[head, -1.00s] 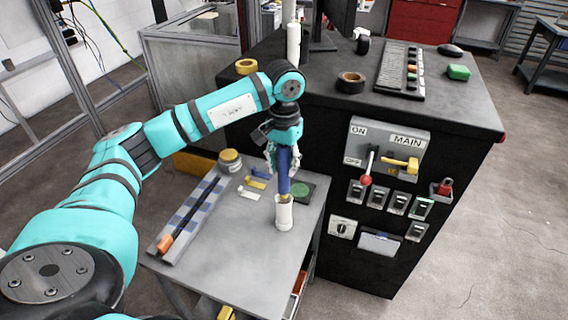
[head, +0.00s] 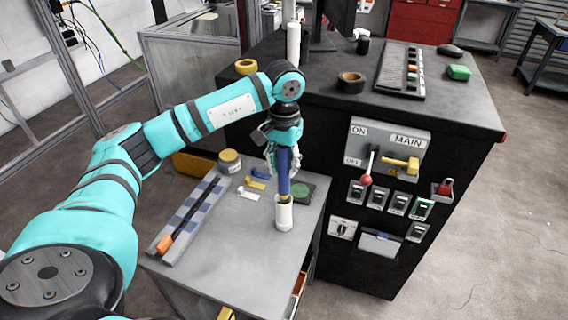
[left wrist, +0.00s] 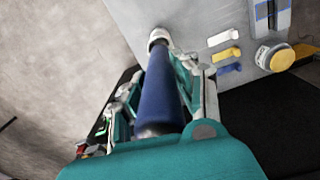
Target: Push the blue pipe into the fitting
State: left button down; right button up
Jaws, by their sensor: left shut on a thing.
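The blue pipe (head: 284,172) stands upright in my left gripper (head: 283,170), which is shut on its upper part. The white fitting (head: 284,214) stands on the grey table. The pipe's lower end, with a yellowish band, is at the fitting's top opening; how deep it sits inside I cannot tell. In the left wrist view the blue pipe (left wrist: 160,95) runs between the fingers toward the white fitting (left wrist: 158,36). My right gripper is in neither view.
The small grey table (head: 225,255) also holds a grey rail with an orange-handled rod (head: 190,220), a yellow-labelled jar (head: 230,161), small coloured clips and a green round pad (head: 301,190). The black cabinet (head: 330,270) with switches stands close on the right.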

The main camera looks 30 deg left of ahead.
aim_at(284, 192)
pick_arm(q)
jog(key=shift+f+b, duration=1.8)
jog(key=shift+f, duration=0.5)
jog(key=shift+f+b, duration=0.9)
jog(key=shift+f, duration=0.25)
jog(key=shift+f+b, duration=0.3)
jog(key=shift+f, duration=0.05)
jog(key=shift+f+b, duration=1)
jog(key=shift+f, duration=0.25)
jog(key=c, duration=0.9)
grip_release()
jog(key=shift+r, duration=0.1)
notch_tip(284, 192, up, 12)
